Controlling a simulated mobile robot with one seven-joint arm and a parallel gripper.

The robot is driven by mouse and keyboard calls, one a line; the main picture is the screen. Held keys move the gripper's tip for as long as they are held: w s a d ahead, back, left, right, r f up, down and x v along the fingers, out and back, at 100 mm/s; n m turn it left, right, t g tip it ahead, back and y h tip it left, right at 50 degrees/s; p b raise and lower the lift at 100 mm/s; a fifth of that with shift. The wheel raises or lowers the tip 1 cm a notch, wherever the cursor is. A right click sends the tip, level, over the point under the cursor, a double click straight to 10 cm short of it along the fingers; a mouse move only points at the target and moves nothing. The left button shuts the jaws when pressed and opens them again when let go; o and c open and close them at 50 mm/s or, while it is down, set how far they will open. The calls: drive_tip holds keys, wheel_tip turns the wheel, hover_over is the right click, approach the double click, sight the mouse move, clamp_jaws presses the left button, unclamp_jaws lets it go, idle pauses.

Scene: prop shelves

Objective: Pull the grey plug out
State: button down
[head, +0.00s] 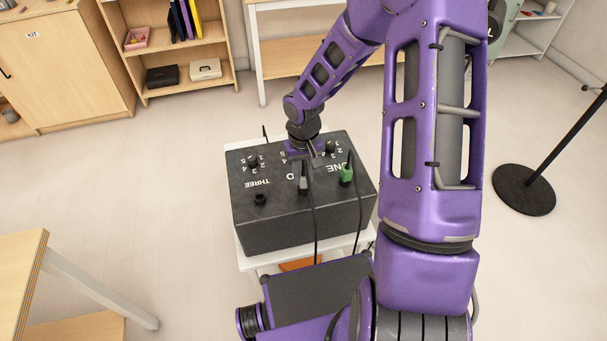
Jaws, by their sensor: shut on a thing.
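The grey plug (303,183) stands upright at the middle position on top of a black box (290,233), and a black cable runs from it toward me over the front edge. My gripper (304,165) comes down from behind and is shut on the grey plug. My gripper partly hides the plug's upper part and the middle label. I cannot tell how deep the plug sits in its socket. A green plug (347,174) stands to the right by the label ONE, with its own cable. An empty black socket (260,199) is at the left by the label THREE.
Two dials (252,161) (330,147) with numbers are at the back of the box top. The box stands on a small white table (246,262). My arm fills the right of the view. Wooden shelves (190,55) stand behind, and a wooden table (22,270) is at left.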

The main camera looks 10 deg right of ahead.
sight(304, 172)
idle(0.4)
drive_tip(key=shift+r+p, duration=0.35)
drive_tip(key=shift+r, duration=0.2)
drive_tip(key=shift+r, duration=0.1)
drive_tip(key=shift+r+p, duration=0.5)
drive_tip(key=shift+r, duration=0.65)
drive_tip(key=shift+r, duration=2.05)
